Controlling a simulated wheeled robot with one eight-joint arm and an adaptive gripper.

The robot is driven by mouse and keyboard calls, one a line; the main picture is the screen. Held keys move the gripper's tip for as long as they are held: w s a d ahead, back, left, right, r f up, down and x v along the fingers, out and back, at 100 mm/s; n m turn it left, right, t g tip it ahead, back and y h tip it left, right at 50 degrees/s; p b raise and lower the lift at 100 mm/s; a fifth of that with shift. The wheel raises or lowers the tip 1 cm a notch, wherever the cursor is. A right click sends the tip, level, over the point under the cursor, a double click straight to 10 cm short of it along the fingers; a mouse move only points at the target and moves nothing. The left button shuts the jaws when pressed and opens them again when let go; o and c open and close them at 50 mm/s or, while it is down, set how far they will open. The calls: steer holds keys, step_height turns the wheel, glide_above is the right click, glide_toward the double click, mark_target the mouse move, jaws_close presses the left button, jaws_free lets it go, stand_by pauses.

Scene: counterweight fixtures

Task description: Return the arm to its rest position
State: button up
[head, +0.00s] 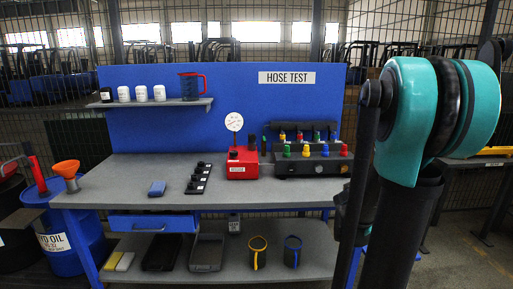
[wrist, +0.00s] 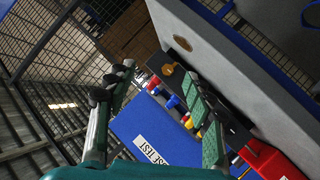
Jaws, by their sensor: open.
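My arm shows at the right of the head view, with a teal joint over a dark link that hangs down in front of the bench's right side. My gripper cannot be made out in the head view. In the wrist view my gripper (wrist: 156,80) is open, with its two fingers well apart and nothing between them. The wrist view is tilted. Behind the fingers it shows the blue back panel with its hose test sign (wrist: 152,150), the coloured fittings and part of the grey worktop.
The workbench (head: 125,180) carries a red gauge unit (head: 241,164), a block with coloured fittings (head: 312,160), a black strip (head: 199,178) and a blue block (head: 157,188). A wire fence (head: 60,130) runs behind.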

steer(key=s+a+f+g+y, duration=0.2)
steer(key=s+a+f, duration=0.2)
steer(key=s+a, duration=0.2)
steer(key=s+a+f+g+y, duration=0.2)
steer(key=s+a+f, duration=0.3)
steer(key=s, duration=0.5)
steer(key=s+a+f+m+g+y, duration=0.1)
steer(key=s+a+f+g+y, duration=0.2)
steer(key=s+a, duration=0.5)
step_height(320, 180, down, 2)
steer(key=shift+g, duration=0.5)
steer(key=shift+o, duration=0.4)
